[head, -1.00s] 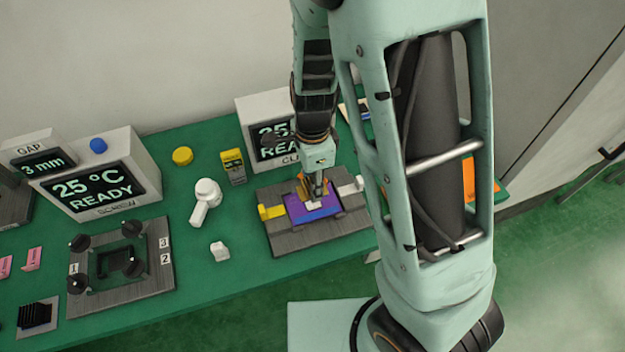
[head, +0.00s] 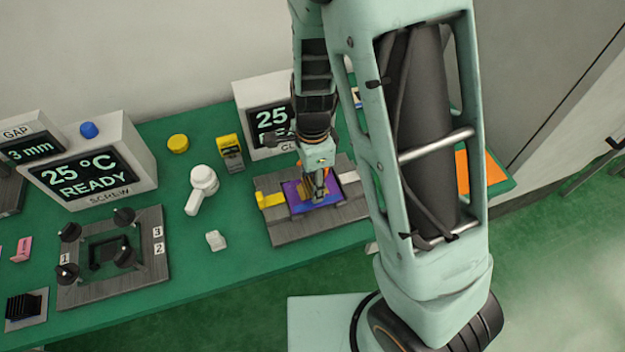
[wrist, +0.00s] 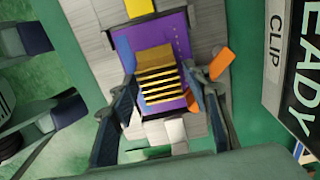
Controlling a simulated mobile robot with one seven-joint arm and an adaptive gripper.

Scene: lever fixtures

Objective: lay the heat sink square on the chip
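The heat sink is a gold finned block (wrist: 157,75), seen between my fingers in the wrist view. It is over the purple board (wrist: 176,30) and looks close to square with it, perhaps turned slightly. The chip is hidden under the heat sink. My gripper (wrist: 160,88) has one finger along each side of the block and appears closed on it. In the head view my gripper (head: 319,196) is low over the purple board (head: 296,205), in the grey fixture (head: 290,233). Whether the heat sink touches the chip cannot be told.
A yellow clip (head: 270,200) and a pale clip (head: 349,174) flank the board. An orange piece (wrist: 222,63) lies right of the board. The CLIP display (head: 270,120) stands close behind. A white lever part (head: 202,185) and the screw fixture (head: 112,255) are left.

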